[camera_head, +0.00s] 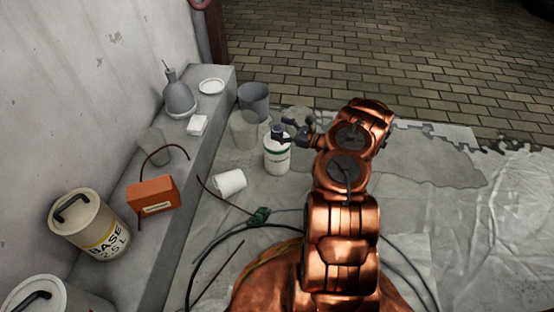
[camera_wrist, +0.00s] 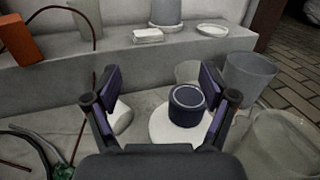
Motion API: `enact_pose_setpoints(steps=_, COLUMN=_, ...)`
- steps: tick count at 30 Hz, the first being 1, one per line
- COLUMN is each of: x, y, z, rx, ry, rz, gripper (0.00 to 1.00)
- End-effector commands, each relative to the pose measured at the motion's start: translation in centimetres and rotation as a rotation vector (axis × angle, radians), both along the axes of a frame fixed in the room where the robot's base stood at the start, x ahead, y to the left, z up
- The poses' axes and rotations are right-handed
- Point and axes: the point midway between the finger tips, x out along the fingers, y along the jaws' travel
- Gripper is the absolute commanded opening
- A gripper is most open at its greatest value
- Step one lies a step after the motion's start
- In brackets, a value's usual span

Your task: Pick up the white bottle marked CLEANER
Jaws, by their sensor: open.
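The white bottle (camera_head: 277,161) stands upright on the sheeted floor beside the grey ledge. It has dark lettering on its side, too small to read fully. In the wrist view its dark cap (camera_wrist: 186,106) and white shoulder (camera_wrist: 165,128) show from above, between the fingers and nearer the right one. My gripper (camera_wrist: 159,85) is open and empty, and I see no contact with the bottle. In the head view my gripper (camera_head: 291,134) is at the bottle's top and hides part of it.
A white cup (camera_head: 229,183) lies left of the bottle. A grey bucket (camera_head: 255,100) and a translucent container (camera_head: 244,130) stand close behind it. The ledge holds a grey flask (camera_head: 180,97), a white dish (camera_head: 212,86) and an orange box (camera_head: 153,195). Cables (camera_head: 222,203) lie in front. The sheet at right is clear.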

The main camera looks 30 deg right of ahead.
Motion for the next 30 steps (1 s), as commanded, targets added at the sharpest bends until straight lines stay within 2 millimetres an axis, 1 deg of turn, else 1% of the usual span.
enact_pose_setpoints(steps=1, x=-0.6, y=-1.3, z=-2.5, rx=0.010, ry=0.010, rz=-0.035, gripper=0.84)
enact_pose_setpoints(steps=4, x=-1.5, y=-3.1, z=-5.0, rx=0.027, ry=0.023, rz=-0.088, gripper=0.84)
enact_pose_setpoints(steps=7, x=-2.0, y=-4.2, z=-6.3, rx=0.036, ry=0.031, rz=-0.119, gripper=0.84)
enact_pose_setpoints(steps=11, x=-1.9, y=-4.7, z=-6.9, rx=0.040, ry=0.032, rz=-0.136, gripper=0.84)
enact_pose_setpoints(steps=22, x=1.0, y=-3.4, z=-7.4, rx=0.038, ry=0.032, rz=-0.135, gripper=0.84)
enact_pose_setpoints(steps=27, x=2.8, y=-2.6, z=-7.8, rx=0.038, ry=0.030, rz=-0.135, gripper=0.84)
enact_pose_setpoints(steps=30, x=4.0, y=-2.0, z=-7.7, rx=0.038, ry=0.029, rz=-0.134, gripper=0.84)
